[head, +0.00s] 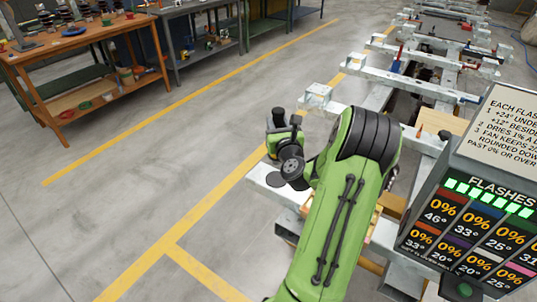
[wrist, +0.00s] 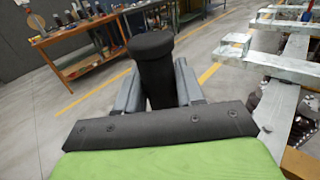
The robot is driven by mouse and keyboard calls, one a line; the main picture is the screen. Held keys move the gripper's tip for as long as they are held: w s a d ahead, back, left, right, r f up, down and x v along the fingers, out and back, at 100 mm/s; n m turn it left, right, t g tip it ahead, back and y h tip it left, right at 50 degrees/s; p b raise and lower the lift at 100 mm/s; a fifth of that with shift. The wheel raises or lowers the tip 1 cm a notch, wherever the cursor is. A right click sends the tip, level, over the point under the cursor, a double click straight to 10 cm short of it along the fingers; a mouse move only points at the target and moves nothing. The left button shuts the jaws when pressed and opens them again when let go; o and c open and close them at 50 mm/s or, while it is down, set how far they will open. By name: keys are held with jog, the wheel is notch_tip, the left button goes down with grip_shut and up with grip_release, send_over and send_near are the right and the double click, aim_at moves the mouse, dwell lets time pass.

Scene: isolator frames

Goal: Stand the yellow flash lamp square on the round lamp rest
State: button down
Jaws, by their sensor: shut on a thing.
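My gripper (wrist: 157,80) is shut on a black, round-headed cylinder, which I take to be the flash lamp (wrist: 152,60). It stands up between the two grey fingers in the wrist view, and no yellow shows on it. In the head view my gripper (head: 284,130) is at the far end of my green arm, with the black lamp top (head: 278,117) beside it.
Pale metal beams (head: 345,112) run back along the right. A display cabinet (head: 470,215) with lit green squares stands at the right front. An orange workbench (head: 85,55) with small items is at the far left. The floor left of my arm is clear, with yellow lines.

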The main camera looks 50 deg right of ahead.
notch_tip(320, 180, down, 8)
jog(key=b, duration=0.5)
jog(key=shift+r, duration=0.2)
jog(key=shift+f, duration=0.1)
jog(key=c, duration=0.7)
grip_release()
jog(key=shift+f, duration=0.1)
